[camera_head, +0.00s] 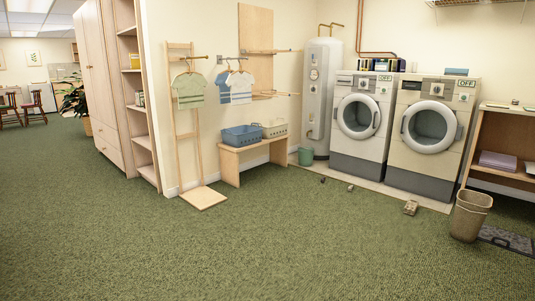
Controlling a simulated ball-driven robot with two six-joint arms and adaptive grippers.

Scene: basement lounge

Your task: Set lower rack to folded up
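A pale wooden wall panel (257,28) stands on the wall left of the water heater. A lower rack (276,94) sticks out from it at about the height of the shirt hems, looking folded down and roughly level. A similar upper rack (270,51) sticks out above it. Striped shirts hang in front of the panel and hide part of the lower rack's left side. The rack is small and far off, so its hinge cannot be made out. Neither of my grippers is in view.
Small items lie before the washers (361,117). The green carpet (250,250) in front is clear.

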